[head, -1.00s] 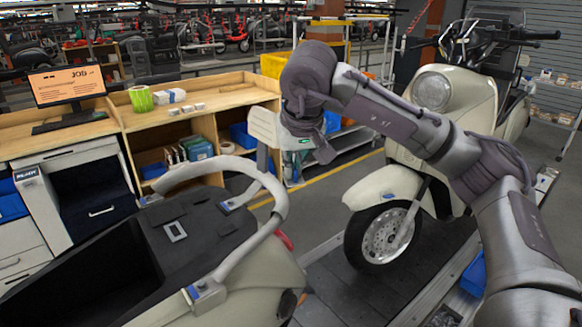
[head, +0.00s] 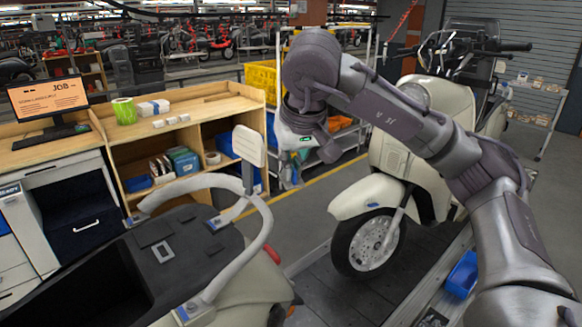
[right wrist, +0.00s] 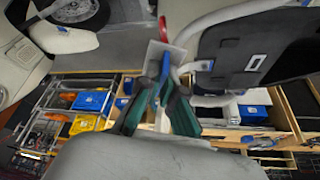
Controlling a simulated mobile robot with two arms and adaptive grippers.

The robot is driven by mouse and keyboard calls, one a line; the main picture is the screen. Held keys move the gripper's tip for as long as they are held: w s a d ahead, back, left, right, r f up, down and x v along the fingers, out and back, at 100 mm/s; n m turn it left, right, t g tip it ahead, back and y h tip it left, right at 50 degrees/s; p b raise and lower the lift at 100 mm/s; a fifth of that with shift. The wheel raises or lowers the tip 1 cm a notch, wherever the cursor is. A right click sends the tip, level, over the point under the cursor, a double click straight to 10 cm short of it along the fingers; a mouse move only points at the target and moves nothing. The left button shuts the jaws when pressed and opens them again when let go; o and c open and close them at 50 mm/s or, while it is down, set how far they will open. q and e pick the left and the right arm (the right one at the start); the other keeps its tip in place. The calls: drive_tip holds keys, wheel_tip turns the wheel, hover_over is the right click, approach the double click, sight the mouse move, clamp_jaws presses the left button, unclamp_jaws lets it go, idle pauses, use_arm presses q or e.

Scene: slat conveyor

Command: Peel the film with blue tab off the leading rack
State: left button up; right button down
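The rack (head: 264,216) is a pale curved tube on the tail of the near scooter, with an upright pale plate (head: 248,146) at its right end. In the head view my right gripper (head: 290,178) points down just right of this plate, apart from it in the picture. In the right wrist view its green-sided fingers (right wrist: 164,84) converge on a narrow blue strip (right wrist: 165,66), which looks like the film's tab, in front of the grey plate (right wrist: 154,54). The clear film's edges cannot be made out. My left gripper is out of view.
A second cream scooter (head: 350,198) stands to the right on the dark slat conveyor (head: 335,290). A trolley with a yellow crate (head: 262,78) is behind my right gripper.

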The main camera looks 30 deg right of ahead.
drive_tip(key=shift+r, duration=0.1)
drive_tip(key=s+r+p, duration=0.4)
drive_tip(key=r, duration=0.2)
drive_tip(key=shift+s+d+r, duration=0.2)
drive_tip(key=shift+s+d, duration=0.1)
drive_tip(key=shift+d, duration=0.15)
drive_tip(key=shift+f, duration=0.1)
